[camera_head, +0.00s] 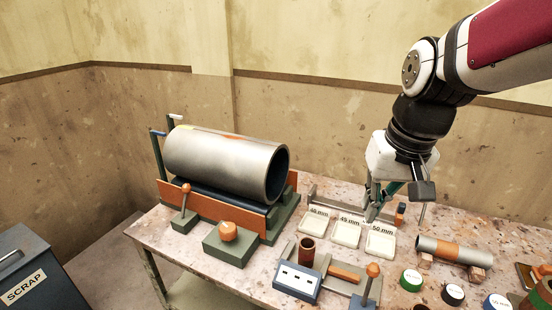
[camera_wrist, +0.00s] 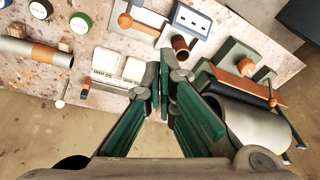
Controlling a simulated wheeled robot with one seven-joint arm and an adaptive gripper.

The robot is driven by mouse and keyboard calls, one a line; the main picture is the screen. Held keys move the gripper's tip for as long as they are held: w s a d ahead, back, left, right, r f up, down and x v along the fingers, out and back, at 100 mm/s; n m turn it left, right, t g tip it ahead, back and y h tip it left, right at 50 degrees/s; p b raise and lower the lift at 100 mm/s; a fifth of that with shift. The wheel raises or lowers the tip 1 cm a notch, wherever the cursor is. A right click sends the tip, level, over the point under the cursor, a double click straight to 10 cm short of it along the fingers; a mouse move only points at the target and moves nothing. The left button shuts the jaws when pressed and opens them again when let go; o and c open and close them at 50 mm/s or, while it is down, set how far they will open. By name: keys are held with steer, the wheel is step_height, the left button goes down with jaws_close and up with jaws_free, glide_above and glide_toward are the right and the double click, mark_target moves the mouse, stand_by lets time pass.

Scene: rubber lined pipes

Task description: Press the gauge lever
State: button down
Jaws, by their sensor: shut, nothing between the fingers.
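A gauge-like fixture (camera_head: 345,277) stands at the table's front, with a blue-faced block (camera_head: 297,282), a brown upright tube (camera_head: 307,251) and an orange bar. An upright lever with an orange ball knob (camera_head: 373,270) stands at its right end; this knob (camera_wrist: 125,20) also shows at the top of the wrist view. A second orange-knobbed lever (camera_head: 186,190) stands left, before the large pipe. The task's lever is not labelled. My gripper (camera_head: 371,212) is shut and empty, pointing down near the white trays, behind and apart from the front lever. The wrist view shows its fingers (camera_wrist: 165,85) together.
A large grey pipe (camera_head: 215,160) rests in a green cradle at the left. Labelled white trays (camera_head: 345,232) lie mid-table. A small orange-banded pipe (camera_head: 455,250) and several round-capped items (camera_head: 411,279) stand right. A scrap bin (camera_head: 25,275) is at the far left.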

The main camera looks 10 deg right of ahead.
mark_target(369, 284)
steer(key=w+d+f+m+g, duration=0.2)
steer(key=w+d+f+m, duration=0.1)
steer(key=w+d+f, duration=0.6)
step_height(369, 284, down, 4)
steer(key=shift+d+g+b, duration=0.3)
steer(key=shift+d+b, duration=0.1)
steer(key=shift+d, duration=0.65)
steer(key=shift+f, duration=0.1)
steer(key=s+a+f+p, duration=0.1)
steer(key=s+a+f, duration=0.1)
steer(key=f, duration=0.6)
steer(key=shift+s+a+f+p, duration=0.2)
steer(key=shift+s+p, duration=0.1)
steer(key=shift+s, duration=0.35)
steer(key=shift+w, duration=0.1)
